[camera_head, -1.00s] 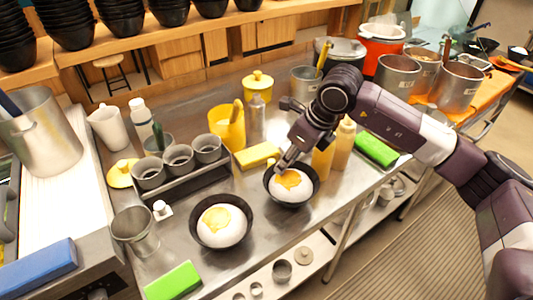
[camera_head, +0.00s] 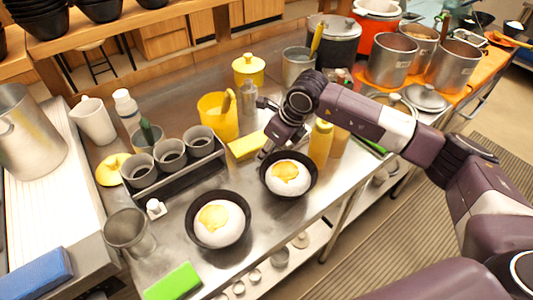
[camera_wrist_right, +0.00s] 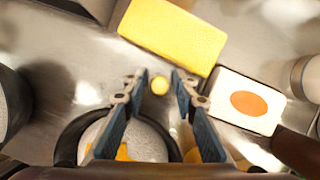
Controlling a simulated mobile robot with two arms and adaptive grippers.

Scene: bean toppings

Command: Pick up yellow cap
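A small round yellow cap (camera_wrist_right: 160,85) shows in the right wrist view on the metal counter, between and just beyond my fingertips. I cannot make it out in the head view, where my gripper may hide it. My right gripper (camera_wrist_right: 153,78) is open, its two blue-padded fingers apart with nothing between them in contact. In the head view my right gripper (camera_head: 266,150) points down at the far left rim of the right bowl, near the yellow block. My left gripper is not in view.
A yellow block (camera_head: 247,145) lies close beyond the gripper. Two black bowls (camera_head: 263,178) (camera_head: 190,222) hold white food with yellow topping. A yellow squeeze bottle (camera_head: 320,143) stands right. A yellow cup (camera_head: 212,115) and a three-cup rack (camera_head: 190,180) stand left.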

